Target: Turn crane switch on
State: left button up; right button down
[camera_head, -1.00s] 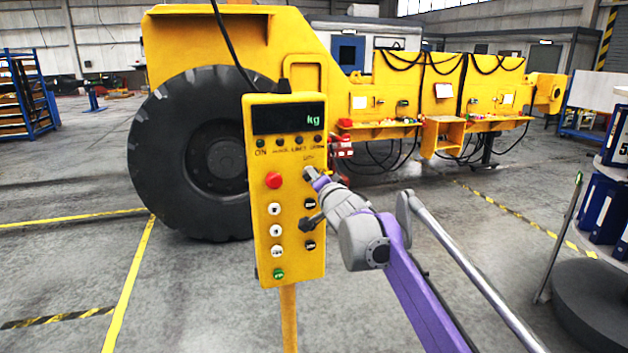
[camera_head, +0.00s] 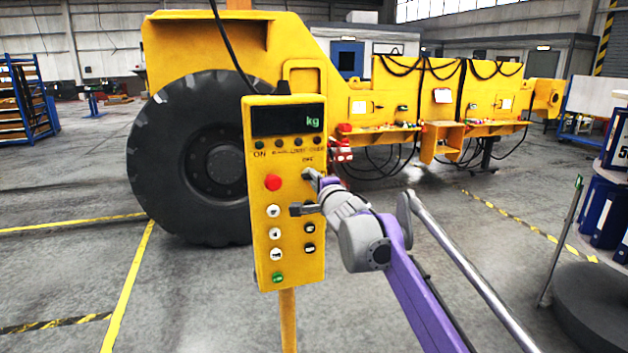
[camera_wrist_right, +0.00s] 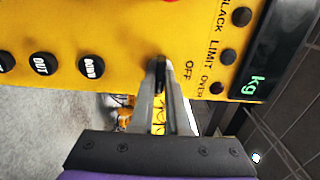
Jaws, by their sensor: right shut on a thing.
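The yellow control box (camera_head: 290,255) stands upright on a yellow post in the head view. Its black crane switch (camera_head: 306,173) is at the upper right of its face, under the OFF label. The switch also shows in the right wrist view (camera_wrist_right: 159,70), beside the word OFF. My right gripper (camera_head: 314,177) reaches it from the right. In the right wrist view my gripper (camera_wrist_right: 161,78) has its two fingers closed about the dark switch, which they partly hide. My left gripper is not in view.
A red button (camera_head: 273,182), several white buttons and a green button (camera_head: 278,277) are on the box face, close to my gripper. A lit display (camera_head: 288,120) reads kg. A large tyre (camera_head: 200,155) and yellow machine are behind. Floor is clear at left.

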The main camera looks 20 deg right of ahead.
dwell(0.4)
jog(key=c, duration=0.9)
grip_release()
jog(key=s+b, duration=0.1)
jog(key=s, duration=0.9)
jog(key=shift+s+d, duration=0.15)
jog(key=shift+s, duration=0.25)
